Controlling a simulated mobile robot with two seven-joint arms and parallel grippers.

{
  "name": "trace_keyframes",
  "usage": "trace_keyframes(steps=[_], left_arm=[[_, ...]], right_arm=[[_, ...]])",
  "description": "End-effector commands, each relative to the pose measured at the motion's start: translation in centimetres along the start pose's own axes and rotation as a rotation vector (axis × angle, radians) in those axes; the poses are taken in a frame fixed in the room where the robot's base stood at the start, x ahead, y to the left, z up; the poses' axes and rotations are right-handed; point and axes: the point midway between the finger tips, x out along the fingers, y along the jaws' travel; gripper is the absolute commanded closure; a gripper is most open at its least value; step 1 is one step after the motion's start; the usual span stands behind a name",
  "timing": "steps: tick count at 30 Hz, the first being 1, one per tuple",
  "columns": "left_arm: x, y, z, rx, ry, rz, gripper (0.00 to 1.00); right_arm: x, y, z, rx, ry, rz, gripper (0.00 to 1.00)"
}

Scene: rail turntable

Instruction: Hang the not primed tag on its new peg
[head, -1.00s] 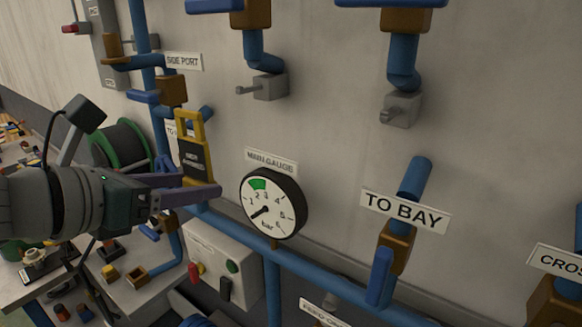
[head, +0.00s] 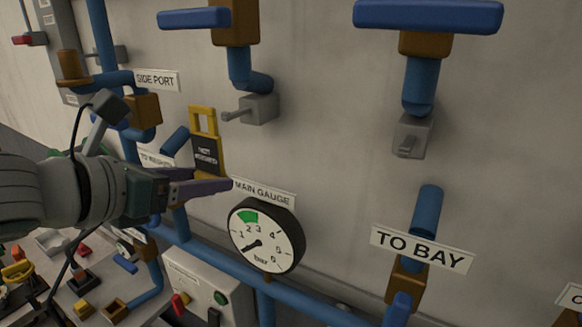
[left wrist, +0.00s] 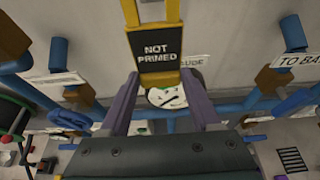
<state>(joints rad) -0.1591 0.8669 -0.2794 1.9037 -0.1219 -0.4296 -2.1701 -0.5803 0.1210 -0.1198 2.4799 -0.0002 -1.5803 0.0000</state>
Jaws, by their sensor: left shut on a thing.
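The not primed tag (head: 207,152) is a yellow frame with a black plate. My left gripper (head: 207,184) is shut on its lower end and holds it upright, in front of the wall. In the left wrist view the tag (left wrist: 158,48) stands between the fingers, its words facing the camera. Grey pegs (head: 262,108) and (head: 412,135) stick out of the wall to the right of the tag, apart from it. Which peg is the new one, I cannot tell. My right gripper is not in view.
The main gauge (head: 266,236) is just below and right of the gripper. Blue pipes (head: 300,302) and brown valve bodies (head: 235,22) stand off the wall. A bench (head: 75,290) with small parts is at lower left. Bare wall lies between the pegs.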

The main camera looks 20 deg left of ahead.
Motion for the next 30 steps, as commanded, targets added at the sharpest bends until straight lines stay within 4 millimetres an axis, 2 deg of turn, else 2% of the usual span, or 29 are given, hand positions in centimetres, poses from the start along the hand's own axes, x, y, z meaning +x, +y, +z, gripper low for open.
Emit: trace_keyframes(steps=[26, 30], left_arm=[[5.5, 0.0, 2.0, 0.0, -0.002, -0.001, 0.89], [6.3, 0.0, 1.7, 0.001, -0.002, -0.001, 0.89]], right_arm=[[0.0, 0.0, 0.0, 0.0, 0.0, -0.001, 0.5], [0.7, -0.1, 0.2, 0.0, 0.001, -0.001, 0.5]])
